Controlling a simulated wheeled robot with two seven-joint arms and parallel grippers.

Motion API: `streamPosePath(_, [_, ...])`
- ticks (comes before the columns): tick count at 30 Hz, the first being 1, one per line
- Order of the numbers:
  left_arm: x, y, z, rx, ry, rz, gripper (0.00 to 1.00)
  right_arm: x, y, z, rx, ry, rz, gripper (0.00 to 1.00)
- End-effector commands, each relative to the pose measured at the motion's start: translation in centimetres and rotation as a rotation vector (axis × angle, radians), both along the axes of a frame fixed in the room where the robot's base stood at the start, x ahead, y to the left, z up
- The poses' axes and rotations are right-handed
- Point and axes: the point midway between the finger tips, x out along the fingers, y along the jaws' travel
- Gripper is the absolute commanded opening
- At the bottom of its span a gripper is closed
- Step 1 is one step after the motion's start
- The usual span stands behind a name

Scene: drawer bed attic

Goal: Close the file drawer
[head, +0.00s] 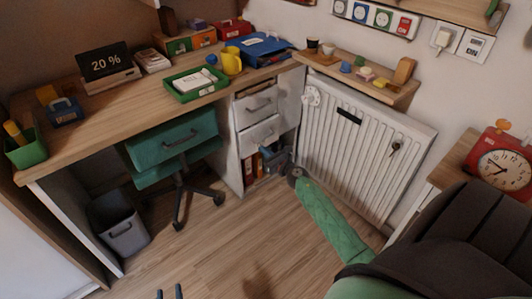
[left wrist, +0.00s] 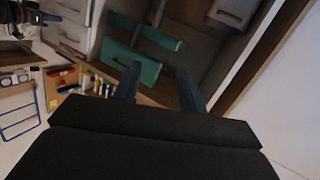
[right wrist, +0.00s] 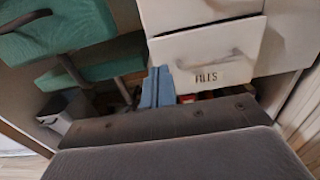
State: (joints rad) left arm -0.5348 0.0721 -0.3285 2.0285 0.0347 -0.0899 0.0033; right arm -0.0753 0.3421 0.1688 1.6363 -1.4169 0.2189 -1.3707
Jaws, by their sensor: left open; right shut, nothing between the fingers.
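The file drawer (head: 260,137) is the lower white drawer front under the right end of the desk. In the right wrist view its front, marked FILES (right wrist: 215,58), has a grey bar handle. It appears to stand slightly forward of the drawer above; how far is unclear. My right gripper (head: 268,157) is low in front of the cabinet, just below this drawer. Its blue fingers (right wrist: 157,88) are shut together, empty, near the drawer's lower left edge; whether they touch it is unclear. My left gripper (head: 170,293) is open and empty above the floor, far from the drawer; its spread fingers show in the left wrist view (left wrist: 158,88).
An upper white drawer (head: 256,106) sits above. An open compartment with books (head: 252,167) lies below. The teal swivel chair (head: 175,140) stands left of the cabinet, the white radiator (head: 355,150) right. A grey bin (head: 122,228) stands under the desk.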

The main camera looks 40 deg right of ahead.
Motion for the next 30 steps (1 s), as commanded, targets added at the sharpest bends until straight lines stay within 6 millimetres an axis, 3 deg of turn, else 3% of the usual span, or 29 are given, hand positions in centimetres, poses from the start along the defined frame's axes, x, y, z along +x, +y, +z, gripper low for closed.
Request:
streamPosePath(9, [-0.1, 0.0, -0.4, 0.002, 0.011, -0.001, 0.41, 4.9, 0.4, 0.0, 0.002, -0.001, 0.0, 0.0])
streamPosePath(18, [0.3, -0.1, 1.3, -0.009, -0.04, 0.002, 0.41, 8.8, 0.7, 0.0, 0.002, -0.001, 0.0, 0.0])
streamPosePath(30, [1.1, 0.0, 3.1, -0.02, -0.092, 0.007, 0.41, 10.4, 0.8, 0.0, 0.0, 0.0, 0.0, 0.0])
